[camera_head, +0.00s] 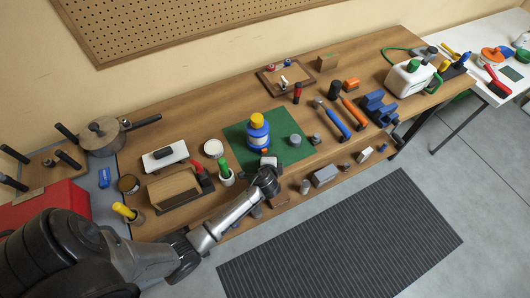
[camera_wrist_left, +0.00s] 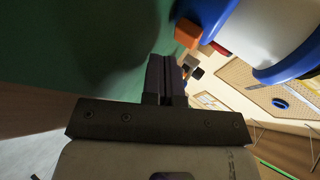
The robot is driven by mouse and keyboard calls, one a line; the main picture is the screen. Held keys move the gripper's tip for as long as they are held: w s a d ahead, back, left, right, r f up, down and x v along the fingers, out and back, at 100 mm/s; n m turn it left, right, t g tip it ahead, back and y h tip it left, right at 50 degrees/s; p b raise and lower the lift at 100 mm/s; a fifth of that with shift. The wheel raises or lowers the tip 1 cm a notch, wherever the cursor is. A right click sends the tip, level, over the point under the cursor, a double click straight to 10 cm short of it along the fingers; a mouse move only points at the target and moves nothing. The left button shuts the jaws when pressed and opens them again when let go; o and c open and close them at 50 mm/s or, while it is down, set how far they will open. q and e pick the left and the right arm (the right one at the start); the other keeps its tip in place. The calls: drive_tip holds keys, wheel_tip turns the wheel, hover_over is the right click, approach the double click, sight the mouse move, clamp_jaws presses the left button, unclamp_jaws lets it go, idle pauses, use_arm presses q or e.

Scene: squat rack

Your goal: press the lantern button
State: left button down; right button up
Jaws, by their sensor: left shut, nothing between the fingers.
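The lantern (camera_head: 258,134) is blue with a yellow top and stands upright on a green mat (camera_head: 284,129). In the left wrist view its blue and white body (camera_wrist_left: 270,35) fills the upper right. An orange button-like block (camera_wrist_left: 188,32) sticks out low on its side. It also shows as a small orange spot (camera_head: 264,151) in the head view. My left gripper (camera_head: 268,163) is at the near side of the lantern. Its closed fingers (camera_wrist_left: 166,64) are empty and point close to the orange block; I cannot tell whether they touch. My right gripper is not in view.
A cup with a green-handled item (camera_head: 226,176) stands left of my left gripper. A wooden box (camera_head: 174,188) is farther left. Hammers and a blue holder (camera_head: 378,108) are farther right.

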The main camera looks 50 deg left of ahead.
use_arm(q)
drive_tip(key=shift+a, duration=0.2)
drive_tip(key=shift+w+a, duration=0.1)
drive_tip(key=shift+a, duration=0.05)
drive_tip(key=shift+a, duration=0.1)
idle(0.4)
drive_tip(key=shift+w+a, duration=0.15)
drive_tip(key=shift+a, duration=0.25)
idle(0.3)
drive_tip(key=shift+d, duration=0.15)
drive_tip(key=shift+s+d+p, duration=0.3)
drive_tip(key=shift+d+p, duration=0.15)
drive_tip(key=shift+d, duration=0.35)
drive_tip(key=shift+d, duration=0.1)
